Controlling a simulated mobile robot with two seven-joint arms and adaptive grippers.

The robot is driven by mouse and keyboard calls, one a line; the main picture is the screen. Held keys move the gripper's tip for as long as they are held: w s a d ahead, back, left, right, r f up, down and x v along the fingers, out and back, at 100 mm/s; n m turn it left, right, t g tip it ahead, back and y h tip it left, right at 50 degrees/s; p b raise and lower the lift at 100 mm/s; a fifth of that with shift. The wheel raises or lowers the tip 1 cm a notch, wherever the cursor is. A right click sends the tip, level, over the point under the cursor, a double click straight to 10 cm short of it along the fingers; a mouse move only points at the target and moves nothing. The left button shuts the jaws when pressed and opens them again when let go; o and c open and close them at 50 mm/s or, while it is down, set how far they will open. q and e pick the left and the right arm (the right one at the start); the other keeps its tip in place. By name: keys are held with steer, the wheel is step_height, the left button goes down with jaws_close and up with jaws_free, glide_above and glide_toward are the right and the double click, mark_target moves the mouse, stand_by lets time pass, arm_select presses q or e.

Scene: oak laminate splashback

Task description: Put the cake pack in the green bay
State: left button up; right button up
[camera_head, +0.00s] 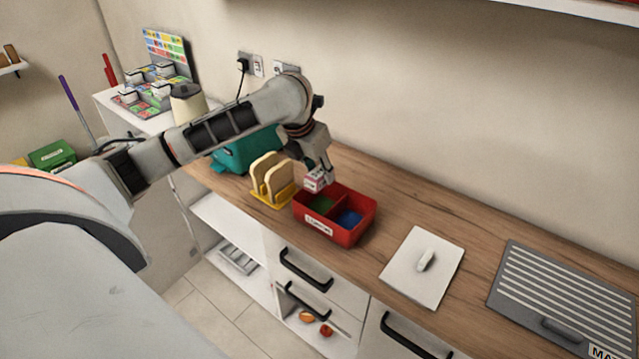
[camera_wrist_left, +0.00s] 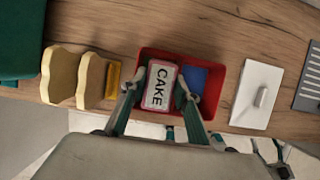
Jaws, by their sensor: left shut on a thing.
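The cake pack (camera_wrist_left: 158,86), a small white box with a pink edge and the word CAKE, is between the fingers of my left gripper (camera_wrist_left: 160,98). My left gripper (camera_head: 322,170) is shut on the pack (camera_head: 317,183) and holds it at the back left of the red box (camera_head: 346,233). The red box has two bays. The green bay (camera_head: 322,205) is on the left and the blue bay (camera_head: 349,219) is on the right. In the left wrist view the pack covers the green bay, and the blue bay (camera_wrist_left: 194,80) shows.
Bread slices in a yellow rack (camera_head: 270,181) and a teal toaster (camera_head: 243,150) stand left of the box. A white board with a handle (camera_head: 422,268) and a grey striped mat (camera_head: 560,300) lie to the right. The wooden counter behind the box is clear.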

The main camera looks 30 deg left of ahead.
mark_target(320, 184)
arm_select(q)
steer(key=shift+f, duration=2.05)
steer(key=shift+f, duration=0.6)
steer(key=o, duration=1.1)
steer(key=shift+r, duration=0.1)
steer(key=shift+r, duration=0.35)
steer(key=v, duration=1.2)
steer(key=shift+r, duration=0.2)
